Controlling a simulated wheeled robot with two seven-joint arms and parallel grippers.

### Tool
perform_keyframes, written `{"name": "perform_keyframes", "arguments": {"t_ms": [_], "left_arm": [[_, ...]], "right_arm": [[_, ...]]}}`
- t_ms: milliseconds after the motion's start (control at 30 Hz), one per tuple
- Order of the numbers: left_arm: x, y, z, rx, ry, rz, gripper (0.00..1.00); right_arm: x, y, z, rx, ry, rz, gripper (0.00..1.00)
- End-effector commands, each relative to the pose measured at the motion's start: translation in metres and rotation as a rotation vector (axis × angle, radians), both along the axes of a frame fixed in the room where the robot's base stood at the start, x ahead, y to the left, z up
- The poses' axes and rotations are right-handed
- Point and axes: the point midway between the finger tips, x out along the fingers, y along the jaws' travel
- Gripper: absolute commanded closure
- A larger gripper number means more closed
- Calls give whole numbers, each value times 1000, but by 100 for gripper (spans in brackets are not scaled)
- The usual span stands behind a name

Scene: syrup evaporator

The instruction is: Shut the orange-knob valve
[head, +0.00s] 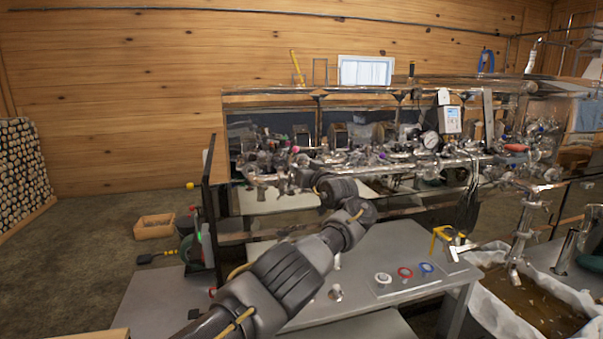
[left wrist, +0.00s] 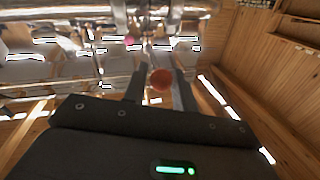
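The orange knob (left wrist: 161,80) is round and shows between the two fingers of my left gripper (left wrist: 163,88) in the left wrist view. The fingers stand apart, one on each side of it, with a narrow gap visible on the left. I cannot tell whether the right finger touches it. In the head view my left arm reaches up to the pipework (head: 350,158) from below, and its wrist hides the fingertips. I cannot make out the orange knob there. My right gripper is not in view.
Metal pipes with several fittings and a round gauge (head: 430,140) crowd the evaporator front. A grey table (head: 370,250) below carries white, red (head: 405,272) and blue (head: 427,268) rings. A lined bin (head: 530,305) of brown contents stands at right. A wooden box (head: 154,227) lies on the floor at left.

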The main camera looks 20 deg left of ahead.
Motion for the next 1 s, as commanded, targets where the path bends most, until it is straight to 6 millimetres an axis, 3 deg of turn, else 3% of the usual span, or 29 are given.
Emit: {"name": "perform_keyframes", "arguments": {"t_ms": [100, 567, 1000], "left_arm": [[0, 0, 0, -1, 1, 0, 57], [-7, -12, -5, -4, 4, -3, 57], [-58, -74, -5, -8, 3, -11, 57]], "right_arm": [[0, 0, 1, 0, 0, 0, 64], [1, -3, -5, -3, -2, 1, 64], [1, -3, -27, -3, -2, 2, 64]]}}
